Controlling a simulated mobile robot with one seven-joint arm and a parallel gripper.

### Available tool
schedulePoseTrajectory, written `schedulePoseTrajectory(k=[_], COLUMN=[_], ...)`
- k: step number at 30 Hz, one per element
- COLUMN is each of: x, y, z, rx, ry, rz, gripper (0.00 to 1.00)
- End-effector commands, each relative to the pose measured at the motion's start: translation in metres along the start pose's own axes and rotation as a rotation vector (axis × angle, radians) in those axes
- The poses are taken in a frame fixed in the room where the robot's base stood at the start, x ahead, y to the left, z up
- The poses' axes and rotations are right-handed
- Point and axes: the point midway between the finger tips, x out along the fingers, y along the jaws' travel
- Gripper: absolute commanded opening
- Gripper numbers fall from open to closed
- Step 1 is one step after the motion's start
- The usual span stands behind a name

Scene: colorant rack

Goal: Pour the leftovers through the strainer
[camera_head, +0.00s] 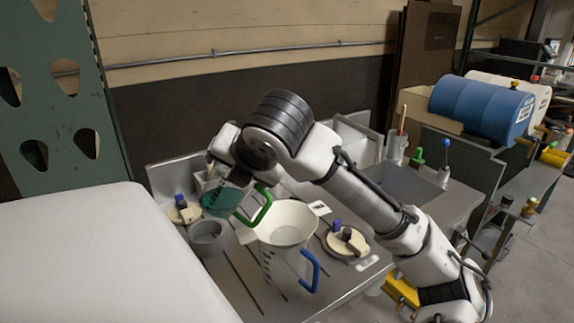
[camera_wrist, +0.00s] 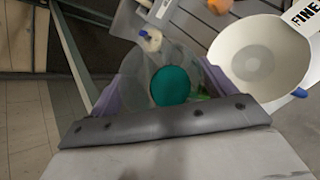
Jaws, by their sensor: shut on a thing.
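My gripper (camera_head: 214,178) is shut on a clear jug with teal liquid (camera_head: 222,201) and a green handle (camera_head: 262,206). The jug is held above the bench, left of the strainer. In the wrist view, my gripper's purple fingers (camera_wrist: 166,82) are on either side of the jug, and the teal liquid (camera_wrist: 170,86) shows inside. The white cone strainer (camera_head: 289,219) sits in the top of a clear pitcher with a blue handle (camera_head: 311,270). The strainer's bowl with a grey round mesh also shows in the wrist view (camera_wrist: 288,45), beside a tag reading FINE.
A grey cup (camera_head: 208,238) stands on the bench left of the pitcher. Round cream lids with blue parts lie at left (camera_head: 184,213) and right (camera_head: 347,242). A white surface (camera_head: 90,255) fills the near left.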

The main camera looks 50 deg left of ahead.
Motion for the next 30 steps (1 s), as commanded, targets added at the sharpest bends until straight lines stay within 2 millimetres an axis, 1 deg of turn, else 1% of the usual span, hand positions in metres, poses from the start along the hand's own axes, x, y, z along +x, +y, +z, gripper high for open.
schedulePoseTrajectory(k=[1, 6, 8, 12, 30], x=[0.000, -0.005, -0.002, -0.005, -0.002], y=[-0.004, -0.011, -0.014, -0.013, -0.020], z=[0.001, 0.007, 0.005, 0.007, 0.006], rx=[0.020, 0.079, 0.098, 0.113, 0.170], ry=[0.002, 0.013, 0.016, 0.019, 0.029], rz=[0.018, 0.077, 0.099, 0.116, 0.172], gripper=[0.57, 0.57, 0.57, 0.57, 0.57])
